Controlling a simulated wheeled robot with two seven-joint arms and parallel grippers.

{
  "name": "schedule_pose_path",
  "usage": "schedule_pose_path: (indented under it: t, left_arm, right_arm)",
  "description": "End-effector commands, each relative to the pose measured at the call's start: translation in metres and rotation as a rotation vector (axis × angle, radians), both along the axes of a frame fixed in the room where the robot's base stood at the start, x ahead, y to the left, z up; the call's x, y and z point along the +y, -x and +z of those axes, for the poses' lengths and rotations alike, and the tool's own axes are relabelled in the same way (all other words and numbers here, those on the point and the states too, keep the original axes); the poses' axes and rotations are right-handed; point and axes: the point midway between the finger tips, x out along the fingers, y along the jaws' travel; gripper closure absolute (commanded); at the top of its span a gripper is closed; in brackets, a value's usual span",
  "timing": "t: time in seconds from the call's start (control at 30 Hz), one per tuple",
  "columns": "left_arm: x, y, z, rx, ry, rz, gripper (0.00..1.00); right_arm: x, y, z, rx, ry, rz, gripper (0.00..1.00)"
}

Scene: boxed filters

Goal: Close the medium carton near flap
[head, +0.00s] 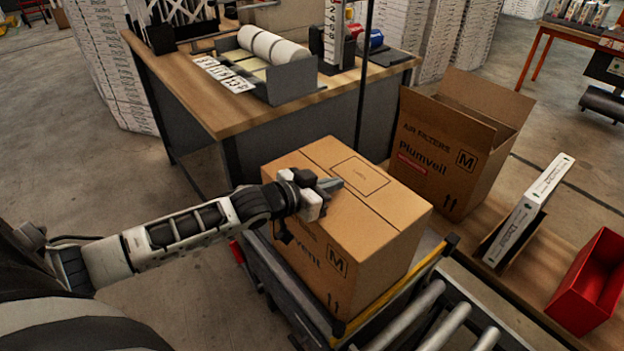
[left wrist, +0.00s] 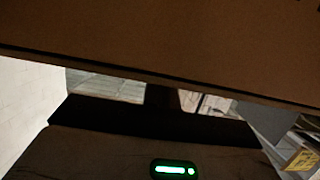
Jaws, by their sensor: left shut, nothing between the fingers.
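The medium carton (head: 385,250), brown and marked M, sits at the end of a roller conveyor in the head view. Its top looks flat, with a seam between the far panel (head: 385,190) and the near flap (head: 345,222). My left gripper (head: 332,186) is shut and empty, over the top near the seam. The gripper and wrist hide part of the near flap, and I cannot tell whether the fingers touch it. In the left wrist view, brown cardboard (left wrist: 160,40) fills the upper part, very close. My right gripper is not in view.
A second M carton (head: 450,150), with raised flaps, stands behind on the right. A white boxed filter (head: 528,210) and a red bin (head: 592,285) are further right. A packing bench (head: 190,95) with paper rolls stands behind. Conveyor rollers (head: 405,315) lie in front.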

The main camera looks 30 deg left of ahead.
Motion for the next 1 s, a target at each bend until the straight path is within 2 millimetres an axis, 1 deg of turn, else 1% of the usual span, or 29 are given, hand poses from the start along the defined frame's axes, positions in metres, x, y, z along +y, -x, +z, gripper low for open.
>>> schedule_pose_path:
  t: [0.03, 0.1, 0.23, 0.27, 0.3, 0.5, 0.6, 0.8, 1.0]
  left_arm:
    - [0.000, 0.000, 0.012, -0.001, 0.000, 0.000, 1.00]
    - [0.000, 0.000, 0.023, 0.000, 0.000, -0.001, 1.00]
    - [-0.001, -0.001, 0.048, 0.000, 0.001, -0.002, 1.00]
    - [0.002, 0.009, 0.036, 0.007, -0.001, -0.003, 1.00]
    - [0.005, 0.018, 0.036, 0.007, -0.002, -0.003, 1.00]
    - [0.017, 0.054, 0.045, 0.006, -0.002, -0.004, 1.00]
    - [0.022, 0.068, 0.050, 0.005, -0.001, -0.004, 1.00]
    - [0.029, 0.086, 0.056, 0.003, 0.000, -0.002, 1.00]
    - [0.031, 0.091, 0.058, 0.000, 0.000, -0.003, 1.00]
  right_arm:
    - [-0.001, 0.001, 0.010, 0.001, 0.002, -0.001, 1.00]
    - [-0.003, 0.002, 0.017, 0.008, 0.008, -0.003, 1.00]
    - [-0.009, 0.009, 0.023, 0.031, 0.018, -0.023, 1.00]
    - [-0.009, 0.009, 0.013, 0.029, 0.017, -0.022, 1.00]
    - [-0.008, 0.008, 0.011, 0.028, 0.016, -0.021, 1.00]
    - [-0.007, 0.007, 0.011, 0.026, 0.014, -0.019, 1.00]
    - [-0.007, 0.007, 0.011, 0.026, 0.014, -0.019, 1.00]
    - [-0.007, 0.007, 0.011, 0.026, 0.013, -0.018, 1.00]
    - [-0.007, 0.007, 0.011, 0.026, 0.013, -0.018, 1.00]
